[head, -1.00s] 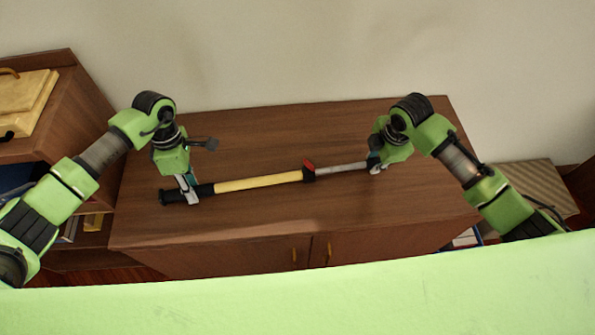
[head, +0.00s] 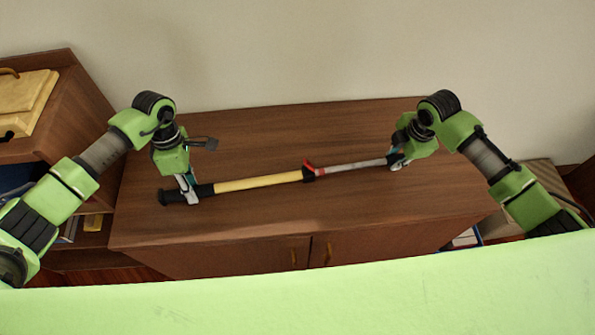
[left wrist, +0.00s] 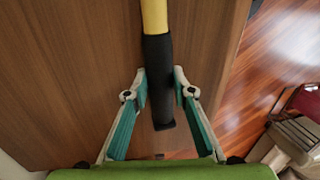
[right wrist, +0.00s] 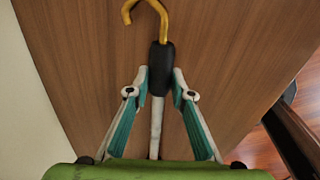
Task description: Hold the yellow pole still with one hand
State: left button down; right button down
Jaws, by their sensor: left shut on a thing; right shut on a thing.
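The telescopic pole lies across the cabinet top, with a yellow tube (head: 256,183), a black left grip (head: 170,197), a red-and-black clamp (head: 309,171) and a thinner grey tube (head: 350,167). My left gripper (head: 189,191) is shut on the black grip, close to the yellow tube. The left wrist view shows the black grip (left wrist: 158,65) between the fingers. My right gripper (head: 397,161) is shut on the far end of the grey tube. The right wrist view shows a black collar (right wrist: 161,65) between its fingers and a yellow hook (right wrist: 150,8) beyond, partly cut off.
The wooden cabinet (head: 240,230) has free surface behind and in front of the pole. A wall (head: 300,50) stands behind it. A shelf unit with a pale yellow box (head: 25,100) stands at the left, and a beige box (head: 540,180) lies at the right.

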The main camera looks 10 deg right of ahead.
jog(key=shift+d, duration=0.1)
jog(key=c, duration=1.6)
grip_release()
jog(key=r, duration=0.4)
jog(key=s+r, duration=0.1)
jog(key=r, duration=0.3)
jog(key=s+r, duration=0.1)
jog(key=r, duration=0.2)
jog(key=shift+s+r, duration=0.15)
jog(key=shift+r, duration=0.25)
